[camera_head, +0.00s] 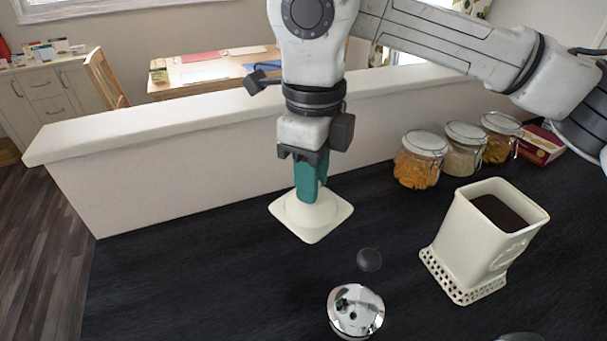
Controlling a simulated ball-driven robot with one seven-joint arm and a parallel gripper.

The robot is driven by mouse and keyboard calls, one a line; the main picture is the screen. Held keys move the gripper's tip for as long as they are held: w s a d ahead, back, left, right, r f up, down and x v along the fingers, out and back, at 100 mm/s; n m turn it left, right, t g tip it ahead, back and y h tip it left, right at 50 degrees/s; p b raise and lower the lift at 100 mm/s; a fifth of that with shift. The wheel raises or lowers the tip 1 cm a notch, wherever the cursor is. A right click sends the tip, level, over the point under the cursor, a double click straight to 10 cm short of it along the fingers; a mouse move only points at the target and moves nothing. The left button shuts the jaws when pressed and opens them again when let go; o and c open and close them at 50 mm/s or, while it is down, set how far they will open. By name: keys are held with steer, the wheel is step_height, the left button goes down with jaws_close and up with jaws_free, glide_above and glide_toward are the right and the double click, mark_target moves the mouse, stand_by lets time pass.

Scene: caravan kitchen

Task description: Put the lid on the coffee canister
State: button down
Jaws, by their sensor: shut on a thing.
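The coffee canister (468,245) is a cream, square container standing upright and open on the dark counter at the right. Dark coffee shows inside it. The cream square lid (312,218) is at the centre of the view, left of the canister and apart from it. My gripper (311,188) points down with its teal fingers shut on the lid's top. The fingers hide the part of the lid they hold. I cannot tell exactly how high the lid is above the counter.
Several glass jars with lids (420,160) stand behind the canister, with a red box (540,145) beside them. A shiny chrome object (355,311) and a small dark round thing (369,260) are in front. A pale ledge (180,112) runs behind the counter. The counter's left part is clear.

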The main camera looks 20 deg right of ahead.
steer(key=s+d+r+p, duration=0.3)
steer(key=s+d+p, duration=0.15)
steer(key=d, duration=0.35)
steer(key=s+d+r+n+p, duration=0.1)
steer(key=s+d+r+p, duration=0.35)
steer(key=d, duration=0.35)
steer(key=s+d+r+p, duration=0.3)
steer(key=d+p, duration=0.2)
steer(key=d, duration=0.3)
steer(key=shift+f+b, duration=1.2)
steer(key=shift+f, duration=1.65)
steer(key=shift+d+b, duration=0.1)
steer(key=shift+b, duration=0.65)
steer(key=shift+f+b, duration=0.6)
steer(key=shift+b, duration=0.05)
steer(key=c, duration=1.2)
jaws_free()
steer(key=shift+r, duration=0.15)
